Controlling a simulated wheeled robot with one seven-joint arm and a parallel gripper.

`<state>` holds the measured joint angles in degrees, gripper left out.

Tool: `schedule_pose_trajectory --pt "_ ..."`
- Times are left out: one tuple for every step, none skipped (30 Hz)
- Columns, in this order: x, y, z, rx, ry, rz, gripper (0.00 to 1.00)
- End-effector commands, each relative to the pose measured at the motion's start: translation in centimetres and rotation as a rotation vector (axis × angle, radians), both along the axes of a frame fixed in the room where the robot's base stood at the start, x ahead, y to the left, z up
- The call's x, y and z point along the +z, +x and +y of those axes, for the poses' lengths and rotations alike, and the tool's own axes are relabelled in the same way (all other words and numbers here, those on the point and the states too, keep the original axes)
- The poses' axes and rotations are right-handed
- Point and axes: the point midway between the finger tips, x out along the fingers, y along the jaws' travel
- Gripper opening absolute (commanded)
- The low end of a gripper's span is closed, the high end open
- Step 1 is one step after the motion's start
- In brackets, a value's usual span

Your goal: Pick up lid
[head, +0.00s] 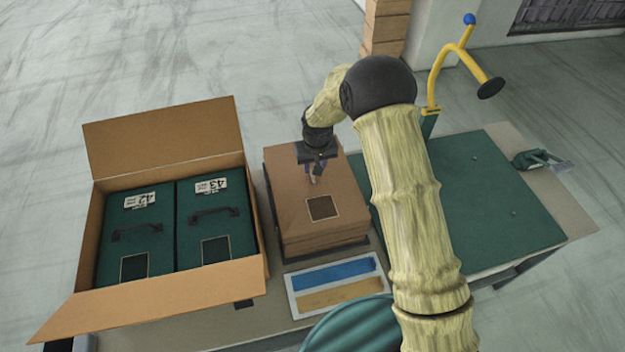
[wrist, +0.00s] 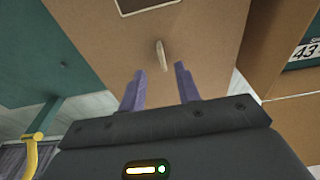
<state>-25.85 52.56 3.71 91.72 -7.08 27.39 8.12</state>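The lid (head: 288,215) is the brown top of a cardboard box in the middle of the table, with a dark square patch on it. It also fills the middle of the wrist view (wrist: 205,45). A small pale upright tab or handle (wrist: 162,55) stands on the lid. My gripper (head: 314,170) is above the far part of the lid. In the wrist view its two purple fingers (wrist: 160,88) are apart, with nothing between them, and the tab lies just beyond their tips. I cannot tell the exact height of the fingertips above the lid.
An open carton (head: 170,295) at left holds two green boxes with handles, labelled 42 and 43. A blue and tan card (head: 336,285) lies in front of the brown box. A green mat (head: 490,215) covers the right side. A yellow stand (head: 437,75) rises behind the mat.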

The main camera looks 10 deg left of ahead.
Motion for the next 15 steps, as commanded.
schedule_pose_trajectory --pt "-0.3 0.0 0.1 0.001 -0.001 0.002 0.33" --pt "-0.6 0.0 0.2 0.001 -0.001 0.003 0.33" --pt "-1.0 0.1 0.2 0.001 -0.001 0.003 0.33" --pt "-1.3 0.2 0.3 0.001 -0.001 0.003 0.33" --pt "-1.7 0.2 0.4 0.001 -0.001 0.003 0.33" --pt "-2.1 0.3 0.5 0.000 -0.001 0.002 0.33" --pt "-2.6 0.3 0.5 0.000 -0.001 0.003 0.33" --pt "-3.0 0.4 0.5 -0.001 -0.001 0.003 0.33" --pt "-3.5 0.5 0.5 -0.001 -0.001 0.002 0.33" --pt "-3.7 0.5 0.6 -0.001 -0.001 0.002 0.33" --pt "-3.9 0.6 0.6 -0.001 0.000 0.000 0.33" --pt "-4.2 0.6 0.6 -0.001 0.000 0.000 0.33" --pt "-4.3 0.6 0.6 -0.001 0.000 0.000 0.33" --pt "-4.4 0.6 0.6 -0.001 0.000 0.000 0.33" --pt "-4.4 0.6 0.6 -0.001 0.001 -0.001 0.33"
